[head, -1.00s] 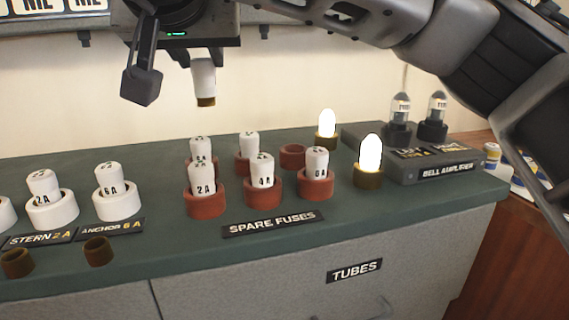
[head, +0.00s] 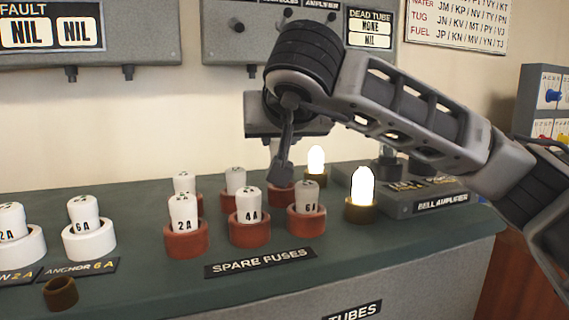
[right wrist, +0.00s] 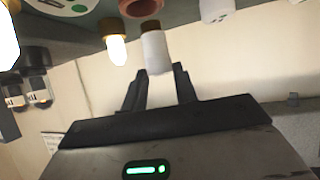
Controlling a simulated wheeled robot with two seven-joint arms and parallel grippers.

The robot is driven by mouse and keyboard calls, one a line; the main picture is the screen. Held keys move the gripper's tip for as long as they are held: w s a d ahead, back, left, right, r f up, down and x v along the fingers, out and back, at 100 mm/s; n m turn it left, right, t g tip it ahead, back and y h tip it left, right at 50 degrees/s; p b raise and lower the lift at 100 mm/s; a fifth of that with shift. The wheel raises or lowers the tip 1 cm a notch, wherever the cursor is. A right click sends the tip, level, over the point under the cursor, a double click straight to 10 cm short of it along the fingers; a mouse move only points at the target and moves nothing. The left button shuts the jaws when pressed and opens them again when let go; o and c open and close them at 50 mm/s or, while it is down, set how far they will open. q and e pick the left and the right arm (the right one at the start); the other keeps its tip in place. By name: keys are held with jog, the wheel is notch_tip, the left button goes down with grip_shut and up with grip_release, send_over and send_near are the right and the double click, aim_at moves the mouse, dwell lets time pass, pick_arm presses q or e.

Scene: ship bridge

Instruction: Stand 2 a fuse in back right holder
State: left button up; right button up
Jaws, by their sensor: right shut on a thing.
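My right gripper (head: 281,172) is above the back right red holder (head: 281,195), and its visible finger hides part of that holder. In the right wrist view the gripper (right wrist: 160,78) is shut on a white fuse (right wrist: 157,52) with a brass end. The fuse's brass end points at the dark opening of the red holder (right wrist: 140,8). I cannot tell whether they touch. The fuse's rating is not readable, and the fuse is hidden in the head view. My left gripper is not in view.
Fuses 2 A (head: 184,211), 4 A (head: 249,204) and 6 A (head: 307,195) stand in the front red holders; two more (head: 235,180) stand behind. A lit lamp (head: 362,186) and the bell amplifier (head: 430,200) are close on the right.

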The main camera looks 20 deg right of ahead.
jog(key=f, duration=0.2)
jog(key=f+b, duration=0.1)
jog(key=shift+w+d+f, duration=0.1)
jog(key=shift+d+f, duration=0.25)
jog(key=shift+f, duration=0.15)
jog(key=shift+f+b, duration=0.25)
jog(key=shift+b, duration=0.1)
jog(key=o, duration=1)
jog(key=shift+c, duration=0.2)
jog(key=shift+r+p, duration=0.3)
jog(key=shift+s+r, duration=0.2)
jog(key=shift+r, duration=0.05)
pick_arm(q)
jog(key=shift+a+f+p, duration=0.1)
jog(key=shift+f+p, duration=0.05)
jog(key=shift+p, duration=0.6)
pick_arm(e)
jog(key=v, duration=1.1)
jog(key=shift+s, duration=0.3)
jog(key=shift+a, duration=0.1)
